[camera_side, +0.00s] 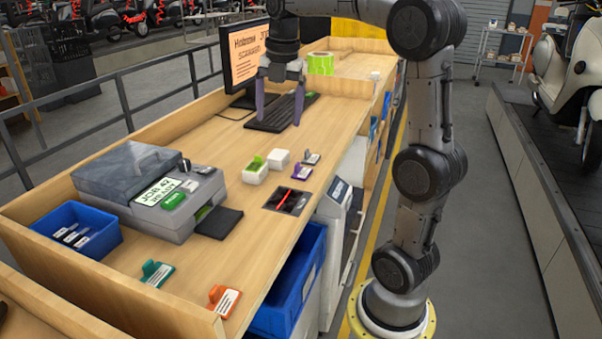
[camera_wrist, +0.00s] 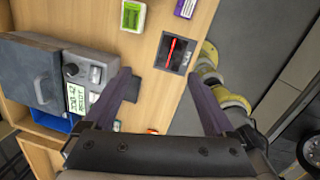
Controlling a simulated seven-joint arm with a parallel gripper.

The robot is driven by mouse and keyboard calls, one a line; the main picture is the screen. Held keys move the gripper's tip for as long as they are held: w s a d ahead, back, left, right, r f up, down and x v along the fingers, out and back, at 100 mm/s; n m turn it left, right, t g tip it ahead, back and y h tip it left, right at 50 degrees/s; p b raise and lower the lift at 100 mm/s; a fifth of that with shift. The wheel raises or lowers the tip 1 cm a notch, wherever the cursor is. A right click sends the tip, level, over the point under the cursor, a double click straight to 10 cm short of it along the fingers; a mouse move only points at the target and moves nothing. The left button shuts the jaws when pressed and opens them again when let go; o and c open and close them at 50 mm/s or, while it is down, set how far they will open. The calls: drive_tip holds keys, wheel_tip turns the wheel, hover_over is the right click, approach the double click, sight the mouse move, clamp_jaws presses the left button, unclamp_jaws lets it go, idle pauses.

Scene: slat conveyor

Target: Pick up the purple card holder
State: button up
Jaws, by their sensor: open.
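The purple card holder (camera_side: 302,172) lies on the wooden bench near its right edge, a white card with a purple clip part. In the wrist view it shows at the top edge (camera_wrist: 186,8), partly cut off by the frame. My gripper (camera_side: 279,114) is open and empty, with its fingers pointing down over the keyboard area, farther back along the bench than the holder and above it.
A dark-clipped holder (camera_side: 312,157), a white block (camera_side: 279,158) and a green-topped white box (camera_side: 255,171) are close by. A black pad with a red line (camera_side: 287,200) lies in front. The printer (camera_side: 150,190), teal holder (camera_side: 158,273) and orange holder (camera_side: 223,300) are farther forward.

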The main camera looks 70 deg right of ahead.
drive_tip(key=d+f+m+g, duration=0.1)
drive_tip(key=d+f, duration=0.3)
drive_tip(key=d, duration=0.4)
drive_tip(key=m, duration=0.1)
hover_over(302, 172)
drive_tip(key=shift+y, duration=0.4)
drive_tip(key=f, duration=1)
drive_tip(key=shift+a, duration=0.35)
drive_tip(key=shift+d+f, duration=0.2)
drive_tip(key=shift+f, duration=1.25)
drive_tip(key=shift+d+f, duration=0.15)
drive_tip(key=shift+f, duration=1.3)
drive_tip(key=c, duration=1.4)
drive_tip(key=shift+r, duration=0.15)
